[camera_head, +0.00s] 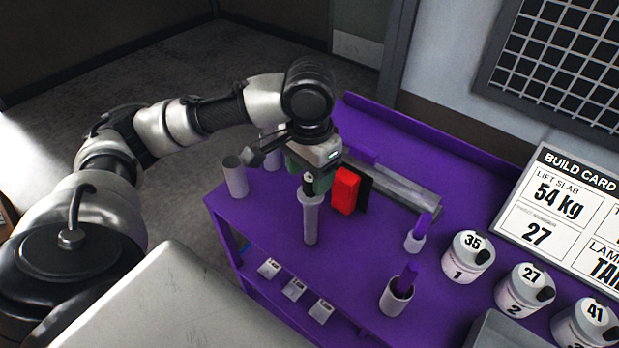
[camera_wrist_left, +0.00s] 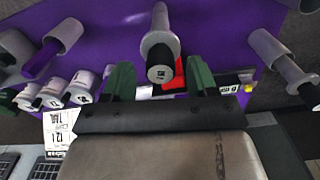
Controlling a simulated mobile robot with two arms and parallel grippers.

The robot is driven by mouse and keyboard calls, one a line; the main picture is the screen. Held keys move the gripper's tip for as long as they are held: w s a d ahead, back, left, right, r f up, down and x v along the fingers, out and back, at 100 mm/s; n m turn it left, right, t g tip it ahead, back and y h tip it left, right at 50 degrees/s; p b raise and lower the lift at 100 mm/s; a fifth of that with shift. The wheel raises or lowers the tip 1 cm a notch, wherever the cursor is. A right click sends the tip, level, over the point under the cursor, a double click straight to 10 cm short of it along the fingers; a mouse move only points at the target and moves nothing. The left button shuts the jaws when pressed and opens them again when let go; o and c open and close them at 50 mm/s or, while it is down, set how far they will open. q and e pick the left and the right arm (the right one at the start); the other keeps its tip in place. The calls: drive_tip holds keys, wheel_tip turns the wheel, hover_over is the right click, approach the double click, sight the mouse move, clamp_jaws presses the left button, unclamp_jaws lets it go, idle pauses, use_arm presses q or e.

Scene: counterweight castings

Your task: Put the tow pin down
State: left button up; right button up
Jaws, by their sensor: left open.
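The tow pin, which I take to be the grey collared pin (camera_head: 310,222), points down over the purple bench, upright or nearly so, below my left gripper (camera_head: 311,177). It has a wide collar and a dark upper end. In the left wrist view the pin (camera_wrist_left: 160,45) appears end-on, with its dark labelled end between the green fingers of my left gripper (camera_wrist_left: 160,82). The fingers are apart, with a gap on each side of the pin. Whether its lower end touches the bench is hard to tell. My right gripper is not in view.
A red block (camera_head: 345,190) stands close right of the pin. A grey tube (camera_head: 235,177) stands at the bench's left corner. Two cups with purple pieces (camera_head: 396,297) (camera_head: 415,240) and numbered canisters (camera_head: 468,255) are to the right. The purple bench (camera_head: 355,265) is bare around the pin's right front.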

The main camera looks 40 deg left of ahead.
use_arm(q)
wheel_tip(320, 180, up, 10)
drive_tip(key=p, duration=0.1)
drive_tip(key=shift+r, duration=0.1)
idle(0.6)
